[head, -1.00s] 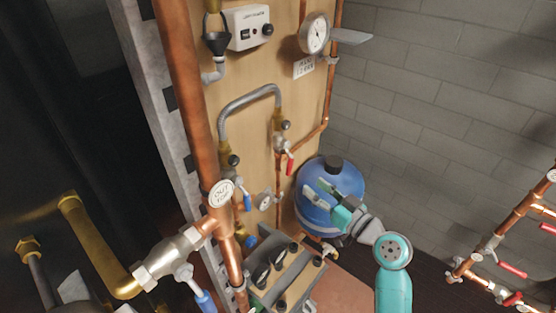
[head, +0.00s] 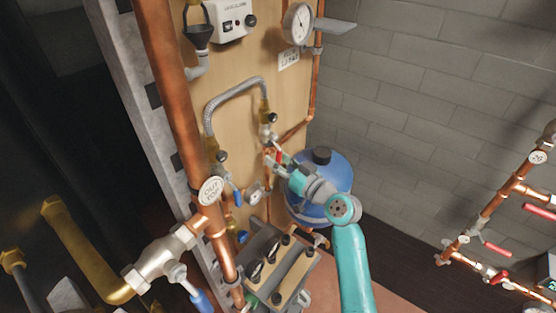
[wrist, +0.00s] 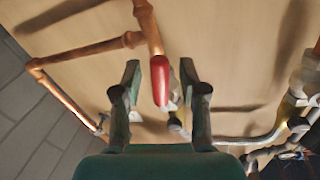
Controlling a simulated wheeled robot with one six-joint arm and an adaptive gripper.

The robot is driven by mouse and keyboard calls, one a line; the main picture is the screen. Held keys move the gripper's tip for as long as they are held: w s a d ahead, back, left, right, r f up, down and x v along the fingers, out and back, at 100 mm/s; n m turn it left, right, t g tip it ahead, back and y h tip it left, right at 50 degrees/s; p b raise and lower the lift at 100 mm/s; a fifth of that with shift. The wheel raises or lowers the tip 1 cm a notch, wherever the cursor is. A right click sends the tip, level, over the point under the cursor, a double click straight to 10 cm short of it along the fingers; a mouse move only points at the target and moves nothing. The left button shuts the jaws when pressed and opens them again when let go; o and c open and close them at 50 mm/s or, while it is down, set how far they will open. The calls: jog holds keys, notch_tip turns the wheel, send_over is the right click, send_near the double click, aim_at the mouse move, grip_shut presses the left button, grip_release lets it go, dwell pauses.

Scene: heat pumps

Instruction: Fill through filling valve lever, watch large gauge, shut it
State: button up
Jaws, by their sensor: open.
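The filling valve lever, with a red handle (wrist: 160,82), lies between the two open fingers of my gripper (wrist: 160,92) in the wrist view. I cannot tell whether either finger touches it. In the head view the red handle (head: 278,155) shows just beyond the fingertips of my gripper (head: 279,164), below the braided hose. The large gauge (head: 298,24) is at the top of the wooden board, with a white face and a dark needle. Its reading is too small to tell.
A blue tank (head: 322,175) stands behind my arm. The braided hose (head: 232,92) arches to a lower valve with a blue lever (head: 237,198). A small gauge (head: 256,195) sits below. More copper pipes with red levers (head: 497,250) are at the right.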

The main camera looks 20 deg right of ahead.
jog(key=shift+w+a, duration=0.1)
jog(key=shift+w, duration=0.05)
grip_shut()
jog(key=shift+a, duration=0.1)
dwell(0.3)
jog(key=s+a+r+m+g, duration=0.1)
jog(key=r+m, duration=0.2)
jog(key=m, duration=0.3)
jog(key=s+a+r+m+g+y, duration=0.1)
jog(key=a+r+m+g, duration=0.1)
jog(key=m, duration=0.5)
jog(key=shift+s+a+r, duration=0.3)
jog(key=shift+s+r, duration=0.1)
jog(key=shift+r, duration=0.2)
jog(key=shift+m, duration=0.3)
